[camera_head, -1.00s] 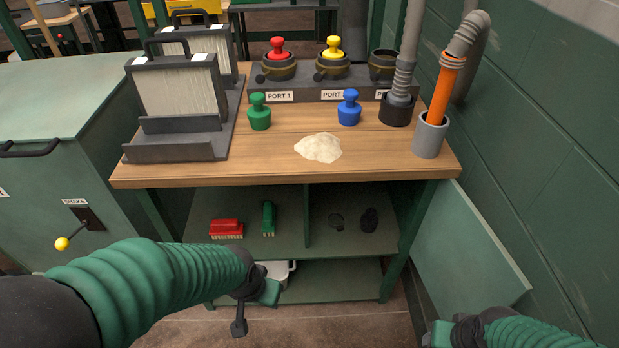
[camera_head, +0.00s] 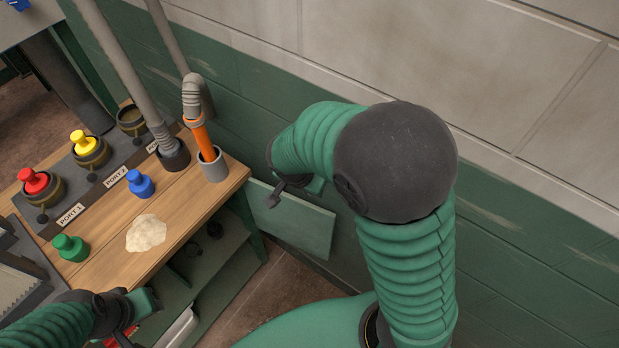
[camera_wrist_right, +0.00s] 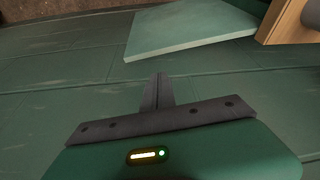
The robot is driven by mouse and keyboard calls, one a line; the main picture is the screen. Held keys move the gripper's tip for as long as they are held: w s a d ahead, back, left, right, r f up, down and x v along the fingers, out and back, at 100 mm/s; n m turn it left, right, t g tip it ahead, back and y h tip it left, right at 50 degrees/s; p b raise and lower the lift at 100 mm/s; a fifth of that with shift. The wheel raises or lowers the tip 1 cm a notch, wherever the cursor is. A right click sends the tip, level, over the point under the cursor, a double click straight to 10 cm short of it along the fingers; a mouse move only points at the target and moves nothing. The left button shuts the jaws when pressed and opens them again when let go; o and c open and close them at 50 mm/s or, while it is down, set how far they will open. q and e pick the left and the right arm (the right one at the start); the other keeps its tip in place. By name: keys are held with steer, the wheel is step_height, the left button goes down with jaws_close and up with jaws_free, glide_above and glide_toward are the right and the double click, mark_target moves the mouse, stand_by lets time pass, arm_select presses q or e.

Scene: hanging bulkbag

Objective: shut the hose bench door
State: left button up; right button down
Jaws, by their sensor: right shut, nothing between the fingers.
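The hose bench door (camera_head: 305,225) is a flat green panel. It stands open at the right end of the bench, swung out near the green wall. My right gripper (camera_head: 273,201) is in front of the door's upper part in the head view. In the right wrist view the door (camera_wrist_right: 190,30) lies beyond the shut, empty fingertips (camera_wrist_right: 160,78), with a visible gap. My left gripper (camera_head: 125,325) is at the bench's front edge, low left; its finger opening is unclear. Part of the door is covered by my right gripper.
The wooden bench top (camera_head: 190,205) carries a pale powder heap (camera_head: 146,233), a blue knob (camera_head: 140,185), a green knob (camera_head: 70,248) and an orange hose (camera_head: 204,140) in a grey holder. The wall (camera_head: 500,240) is close on the right. Open shelves are below the top.

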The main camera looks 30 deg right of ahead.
steer(key=b+x, duration=0.1)
steer(key=x, duration=0.9)
steer(key=shift+s+f, duration=0.1)
